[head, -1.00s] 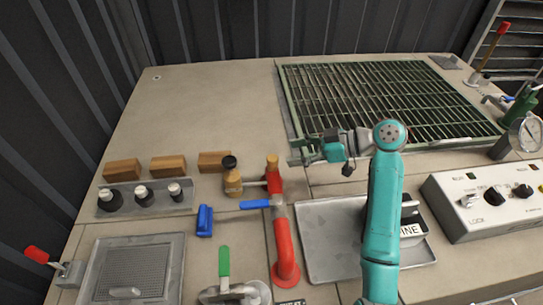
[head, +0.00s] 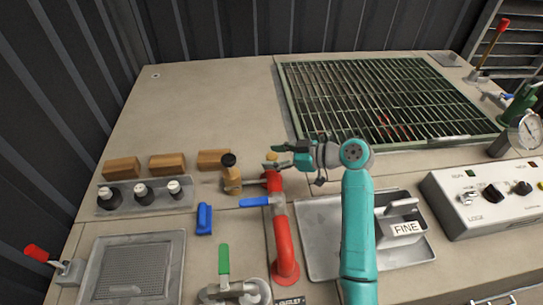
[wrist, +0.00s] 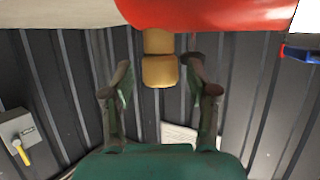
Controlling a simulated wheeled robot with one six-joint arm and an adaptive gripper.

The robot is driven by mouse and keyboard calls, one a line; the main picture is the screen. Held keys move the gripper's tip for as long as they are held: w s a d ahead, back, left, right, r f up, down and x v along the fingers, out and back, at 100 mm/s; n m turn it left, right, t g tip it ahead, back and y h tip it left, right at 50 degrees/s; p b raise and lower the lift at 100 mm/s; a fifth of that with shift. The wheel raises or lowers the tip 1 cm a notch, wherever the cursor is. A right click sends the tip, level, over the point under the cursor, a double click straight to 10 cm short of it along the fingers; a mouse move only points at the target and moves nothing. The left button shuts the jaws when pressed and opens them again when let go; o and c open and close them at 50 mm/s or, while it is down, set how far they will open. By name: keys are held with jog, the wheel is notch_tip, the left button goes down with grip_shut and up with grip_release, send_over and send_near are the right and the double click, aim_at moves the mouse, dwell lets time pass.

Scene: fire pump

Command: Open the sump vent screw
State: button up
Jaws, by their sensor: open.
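A small brass screw (head: 271,157), which looks like the sump vent screw, sits on top of the red pipe (head: 281,230). My gripper (head: 272,156) is open at the pipe's top, coming in level from the right. In the head view its fingertips appear on either side of the brass screw. In the wrist view the brass screw (wrist: 160,70) shows between the two open fingers (wrist: 160,82), with the red pipe (wrist: 210,12) just above it in the picture. No finger visibly touches the screw. The fingers partly hide it in the head view.
A brass fitting with a black cap (head: 231,176) stands just left of the pipe top. A blue lever (head: 255,203) juts from the pipe below. A grey tray with a FINE box (head: 404,228) lies right. Green grating (head: 390,100) is behind.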

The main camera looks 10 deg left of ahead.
jog(key=shift+w+a+f, duration=0.1)
jog(key=shift+a+f, duration=0.1)
jog(key=shift+a, duration=0.3)
grip_shut()
jog(key=shift+n+g, duration=0.4)
jog(key=shift+g, duration=0.1)
jog(key=n+g, duration=0.2)
jog(key=g, duration=0.1)
jog(key=shift+n, duration=0.3)
jog(key=shift+n+g+h, duration=0.4)
jog(key=shift+n+g, duration=1.1)
jog(key=shift+g, duration=0.2)
